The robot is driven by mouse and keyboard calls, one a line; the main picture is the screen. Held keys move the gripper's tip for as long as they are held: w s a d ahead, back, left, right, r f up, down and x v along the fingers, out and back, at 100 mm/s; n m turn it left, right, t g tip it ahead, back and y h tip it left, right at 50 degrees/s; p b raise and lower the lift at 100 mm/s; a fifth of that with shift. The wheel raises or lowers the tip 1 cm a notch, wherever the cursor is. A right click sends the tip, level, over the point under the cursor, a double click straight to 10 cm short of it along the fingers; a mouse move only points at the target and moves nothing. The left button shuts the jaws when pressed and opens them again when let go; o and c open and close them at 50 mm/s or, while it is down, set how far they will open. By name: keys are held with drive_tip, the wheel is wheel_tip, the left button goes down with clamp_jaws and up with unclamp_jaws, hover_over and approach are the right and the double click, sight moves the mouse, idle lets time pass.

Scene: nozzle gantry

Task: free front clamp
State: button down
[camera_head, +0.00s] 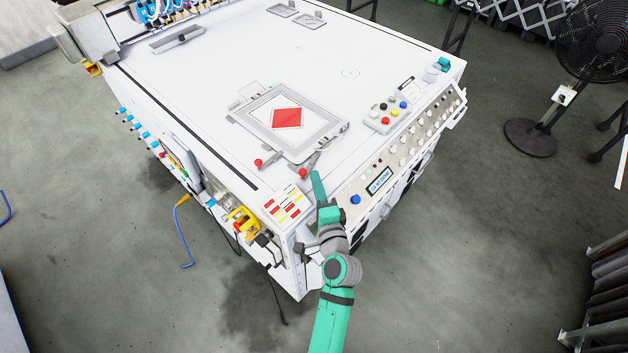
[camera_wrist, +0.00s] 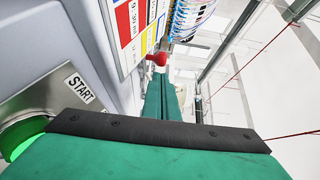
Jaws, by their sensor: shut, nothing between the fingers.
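A grey frame (camera_head: 248,124) holding a white sheet with a red diamond lies on the white machine top. At its near edge are two clamps with red knobs, the left knob (camera_head: 258,162) and the right knob (camera_head: 303,173). A grey clamp arm (camera_head: 312,160) shows beside the right knob. My teal gripper (camera_head: 315,175) is shut and empty at the machine's near corner, its tip just right of the right knob and seemingly apart from it. In the wrist view a red knob (camera_wrist: 158,58) shows just beyond the shut fingers (camera_wrist: 162,82). Whether the clamps are tightened is unclear.
A control panel (camera_head: 400,150) with knobs and a display runs along the machine's right side. A coloured label (camera_head: 287,203) lies on the near corner. A green START button (camera_wrist: 20,135) is close to my gripper in the wrist view. Coloured buttons (camera_head: 388,112) sit farther back.

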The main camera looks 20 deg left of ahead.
drive_tip(key=d, duration=0.3)
drive_tip(key=shift+d, duration=0.1)
drive_tip(key=s+a, duration=0.1)
drive_tip(key=s, duration=0.2)
drive_tip(key=s+a, duration=0.1)
drive_tip(key=s, duration=0.2)
drive_tip(key=s+a, duration=0.1)
drive_tip(key=s, duration=0.2)
drive_tip(key=shift+s+a, duration=0.2)
drive_tip(key=shift+a, duration=0.2)
drive_tip(key=shift+n+g+y, duration=0.3)
drive_tip(key=shift+g, duration=0.1)
drive_tip(key=d, duration=0.1)
drive_tip(key=w+d, duration=0.1)
drive_tip(key=d, duration=0.1)
drive_tip(key=d+f, duration=0.1)
drive_tip(key=d, duration=0.1)
drive_tip(key=shift+w, duration=0.3)
drive_tip(key=d+r+n+y, duration=0.1)
drive_tip(key=d+y, duration=0.1)
drive_tip(key=d, duration=0.4)
drive_tip(key=shift+g, duration=0.5)
drive_tip(key=x, duration=0.9)
drive_tip(key=shift+a+r, duration=0.1)
drive_tip(key=shift+a, duration=0.1)
drive_tip(key=a, duration=0.3)
drive_tip(key=shift+w+a, duration=0.15)
drive_tip(key=shift+w, duration=0.1)
drive_tip(key=shift+w+a, duration=0.1)
drive_tip(key=shift+a, duration=0.5)
